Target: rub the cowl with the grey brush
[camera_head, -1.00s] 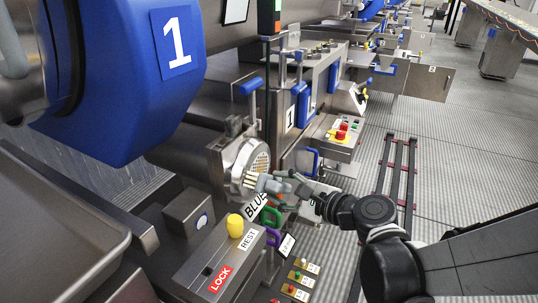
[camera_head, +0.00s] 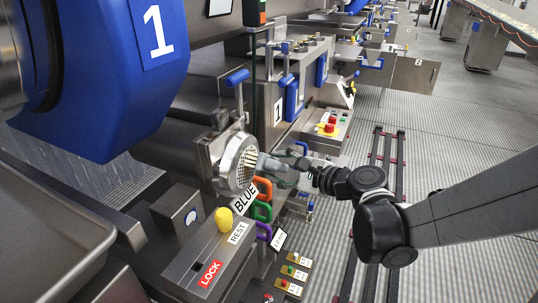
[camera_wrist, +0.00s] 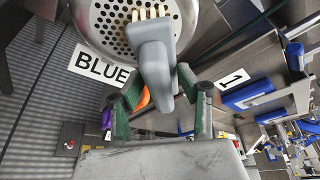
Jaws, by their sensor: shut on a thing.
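The cowl (camera_head: 233,172) looks to be the round metal part with a perforated face on the side of the machine. It fills the top of the wrist view (camera_wrist: 101,27). The grey brush (camera_head: 268,164) has pale bristles pointing at the perforated face. In the wrist view the brush (camera_wrist: 155,65) covers part of that face, and its bristles are at or very near the holes; I cannot tell if they touch. My gripper (camera_head: 290,172) is shut on the brush handle, with a finger on each side in the wrist view (camera_wrist: 163,98).
A BLUE label (camera_head: 246,200) and orange, green (camera_head: 262,211) and purple (camera_head: 264,231) handles sit just below the brush. A box with a yellow knob (camera_head: 223,218) and LOCK and REST labels stands in front. A blue drum (camera_head: 120,90) marked 1 hangs upper left.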

